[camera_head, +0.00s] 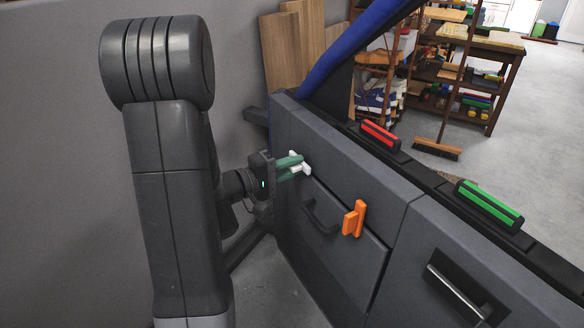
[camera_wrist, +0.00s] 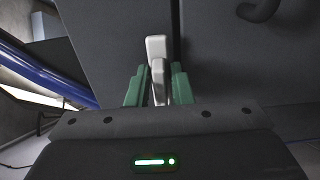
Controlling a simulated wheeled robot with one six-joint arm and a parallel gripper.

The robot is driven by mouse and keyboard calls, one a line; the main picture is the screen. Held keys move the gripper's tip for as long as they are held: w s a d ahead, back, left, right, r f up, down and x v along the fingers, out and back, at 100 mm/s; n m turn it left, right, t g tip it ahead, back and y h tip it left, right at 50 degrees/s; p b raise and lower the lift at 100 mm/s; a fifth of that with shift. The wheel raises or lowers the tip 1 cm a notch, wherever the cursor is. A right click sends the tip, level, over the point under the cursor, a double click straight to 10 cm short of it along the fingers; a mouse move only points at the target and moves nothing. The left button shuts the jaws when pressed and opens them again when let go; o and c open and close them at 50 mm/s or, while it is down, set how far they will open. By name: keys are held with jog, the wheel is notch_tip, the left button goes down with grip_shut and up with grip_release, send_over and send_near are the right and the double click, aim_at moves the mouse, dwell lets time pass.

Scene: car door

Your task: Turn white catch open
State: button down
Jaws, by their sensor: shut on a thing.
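The white catch (camera_head: 304,168) is on the grey door panel (camera_head: 345,170), near its left end, at the upper left of a smaller inset panel. My gripper (camera_head: 290,167) reaches it from the left, and its green fingers are shut on the catch. In the wrist view the white catch (camera_wrist: 157,50) stands between the two green fingers (camera_wrist: 158,86), its far end sticking out past the fingertips. The catch's lower part is partly hidden between the fingers. A dark seam runs in the panel just right of the catch.
An orange catch (camera_head: 353,218) sits to the right on the same inset panel, beside a dark handle (camera_head: 320,215). A red block (camera_head: 380,135) and a green block (camera_head: 489,204) are on the door's top edge. A blue bar (camera_head: 350,45) rises at the left.

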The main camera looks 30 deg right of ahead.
jog(key=c, duration=1.5)
grip_release()
jog(key=a+p, duration=0.2)
jog(key=a, duration=1.1)
jog(key=shift+w+a, duration=0.1)
jog(key=shift+a, duration=0.3)
jog(key=shift+d+b, duration=0.95)
jog(key=shift+d, duration=5.9)
jog(key=shift+a, duration=0.1)
